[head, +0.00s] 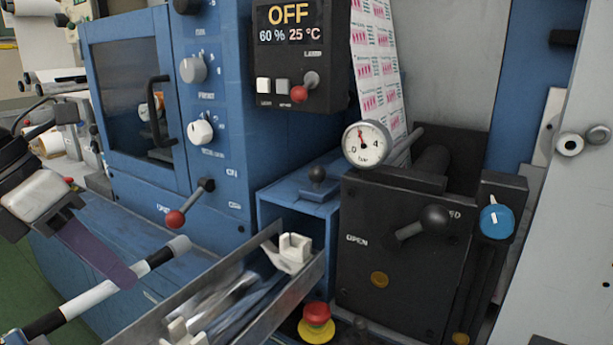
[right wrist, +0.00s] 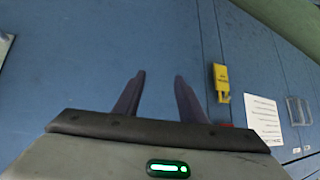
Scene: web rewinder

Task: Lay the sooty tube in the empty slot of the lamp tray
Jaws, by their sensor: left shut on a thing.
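My left gripper (head: 122,278) is at the left in the head view, its purple fingers shut on the sooty tube (head: 93,297). The tube is white in the middle with blackened parts toward both ends and a grey end cap. It is held tilted, left of the lamp tray (head: 298,290) and apart from it. The tray is a metal drawer pulled out of the blue cabinet, with white holders (head: 292,250) and glassy tubes (head: 245,297) inside. Which slot is empty, I cannot tell. My right gripper (right wrist: 159,88) is open and empty in the right wrist view.
A red-and-yellow stop button (head: 316,318) stands just right of the tray. A red-knobbed lever (head: 186,204) sticks out of the blue machine above the tube. A black panel (head: 390,270) with a lever is at the right. Blue panels and a yellow tag (right wrist: 221,82) face my right gripper.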

